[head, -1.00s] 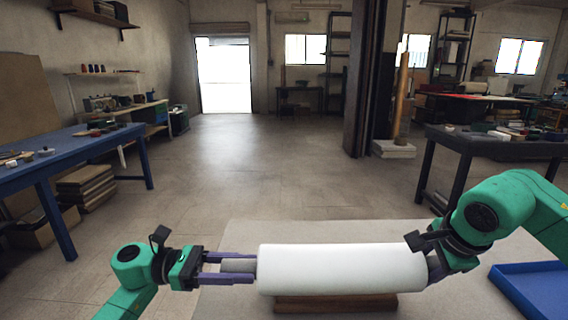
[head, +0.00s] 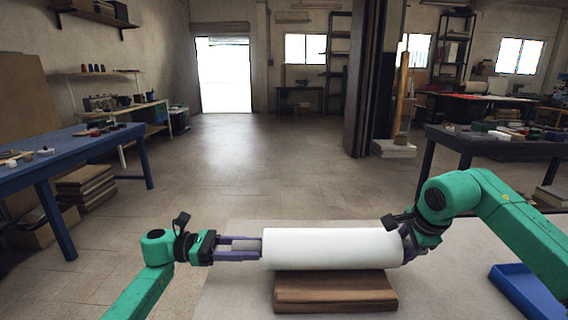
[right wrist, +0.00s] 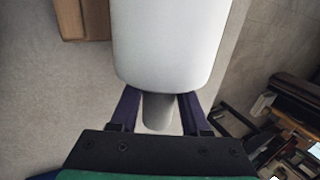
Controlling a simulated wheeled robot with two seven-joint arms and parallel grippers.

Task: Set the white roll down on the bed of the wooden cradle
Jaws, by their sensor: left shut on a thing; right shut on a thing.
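The white roll (head: 332,249) lies level across the head view, with a grey end stub (right wrist: 157,112) in the right wrist view. My left gripper (head: 258,249) is shut on the roll's left end. My right gripper (head: 408,242) is shut on its right end; in the right wrist view its fingers (right wrist: 158,108) flank the stub. The wooden cradle (head: 336,293), brown, rests on the pale table, below the roll in the head view. In the right wrist view the cradle (right wrist: 82,20) shows left of the roll. The roll hides its far part.
The pale table top (head: 235,295) is bare around the cradle. A blue tray (head: 530,292) sits at the right. A blue workbench (head: 70,150) stands at the left and a dark table (head: 480,143) at the back right.

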